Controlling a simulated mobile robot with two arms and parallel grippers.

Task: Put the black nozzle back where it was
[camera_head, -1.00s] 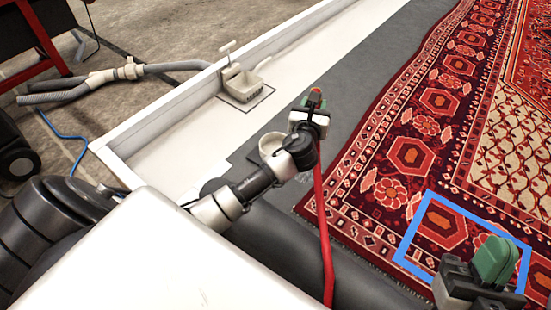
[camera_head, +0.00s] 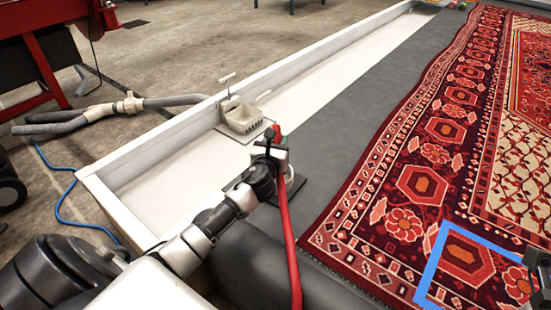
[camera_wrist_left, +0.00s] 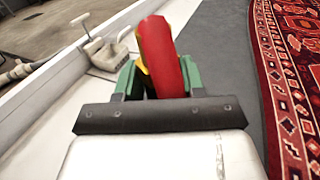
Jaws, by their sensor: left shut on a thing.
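My left gripper (camera_head: 276,138) is shut on the red hose (camera_head: 287,235) above the grey strip beside the white trough. In the left wrist view, the red hose (camera_wrist_left: 162,58) stands between the green fingers (camera_wrist_left: 158,80), with a bit of yellow beside it. I cannot make out the black nozzle; the gripper and hose may hide it. A pale rounded holder-like piece (camera_head: 292,181) on a dark plate (camera_head: 292,194) shows partly behind the gripper. Only a dark part of my right gripper (camera_head: 541,290) shows at the right edge; its fingertips are hidden.
A pale strainer box (camera_head: 243,119) stands in the white trough (camera_head: 135,188). A patterned red rug (camera_head: 430,170) lies to the right, with a blue outlined frame (camera_head: 432,262) on it. Grey pipes (camera_head: 70,118) and a blue cord (camera_head: 62,212) lie on the floor at left.

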